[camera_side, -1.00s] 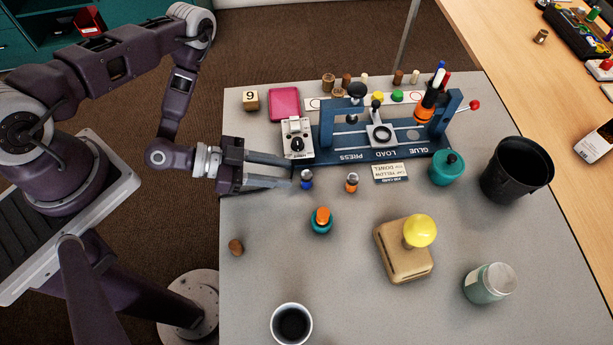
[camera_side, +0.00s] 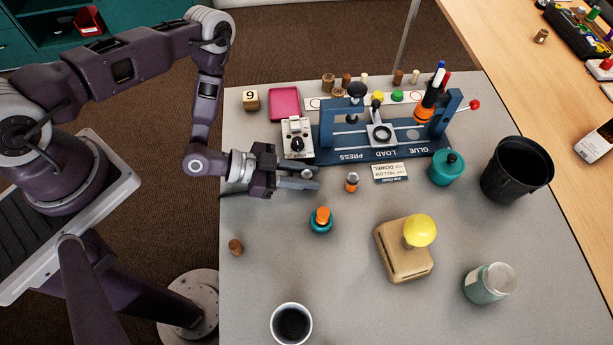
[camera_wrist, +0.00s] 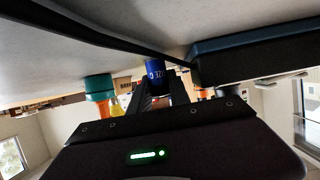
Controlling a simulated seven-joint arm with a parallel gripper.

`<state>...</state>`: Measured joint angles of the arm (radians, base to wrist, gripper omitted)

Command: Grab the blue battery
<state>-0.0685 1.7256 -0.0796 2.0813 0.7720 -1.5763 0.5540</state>
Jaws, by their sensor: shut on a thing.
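The blue battery (camera_wrist: 155,72), a small cylinder with pale print, is between the fingers in the wrist view. My gripper (camera_side: 308,178) is shut on it just in front of the press's left end. In the side view the fingers hide most of the battery; only a silvery end shows between the fingertips. I cannot tell whether the battery still touches the table. A similar small orange battery (camera_side: 352,182) stands upright to the right of my fingertips, apart from them.
The blue press (camera_side: 325,158) and its grey switch box (camera_side: 297,138) are close behind my gripper. A teal pot with an orange top (camera_side: 321,220) stands in front. A yellow-knobbed tan block (camera_side: 404,250), black bin (camera_side: 515,172) and cup (camera_side: 291,324) stand farther off. The front left is mostly clear.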

